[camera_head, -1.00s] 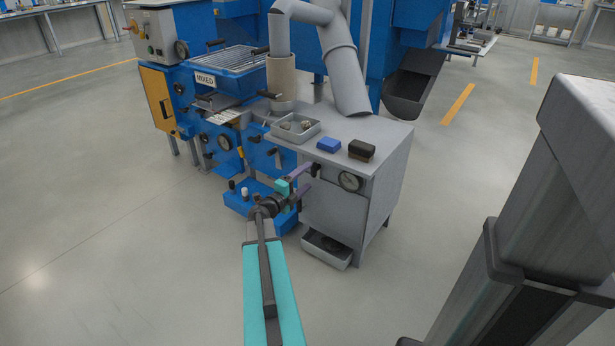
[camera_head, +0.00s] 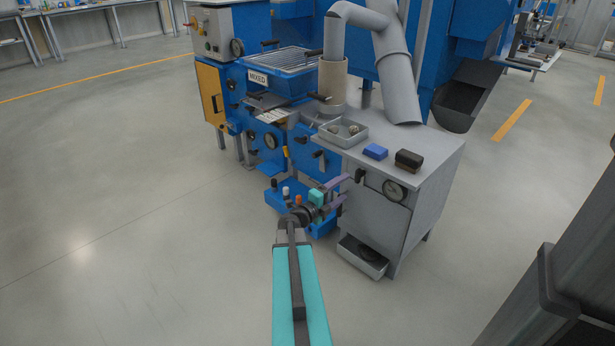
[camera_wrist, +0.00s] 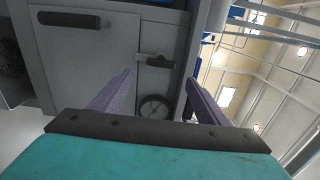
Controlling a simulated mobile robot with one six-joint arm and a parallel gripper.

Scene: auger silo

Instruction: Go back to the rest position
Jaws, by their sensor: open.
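My gripper (camera_head: 338,193) has two purple fingers spread apart with nothing between them. In the head view it is in front of the grey cabinet (camera_head: 380,215), near its left front edge. My teal arm reaches up to it from the bottom of the picture. In the wrist view my gripper (camera_wrist: 155,95) points at the cabinet front. A round gauge (camera_wrist: 154,107) and a small black latch (camera_wrist: 155,60) show between and beyond the fingers. I cannot tell how far the fingertips are from the cabinet.
On the cabinet top are a grey tray (camera_head: 343,133) with small pieces, a blue block (camera_head: 375,152) and a dark block (camera_head: 409,160). A low bin (camera_head: 362,257) sits at its foot. The blue machine marked MIXED (camera_head: 280,80) stands behind left. The floor at left is open.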

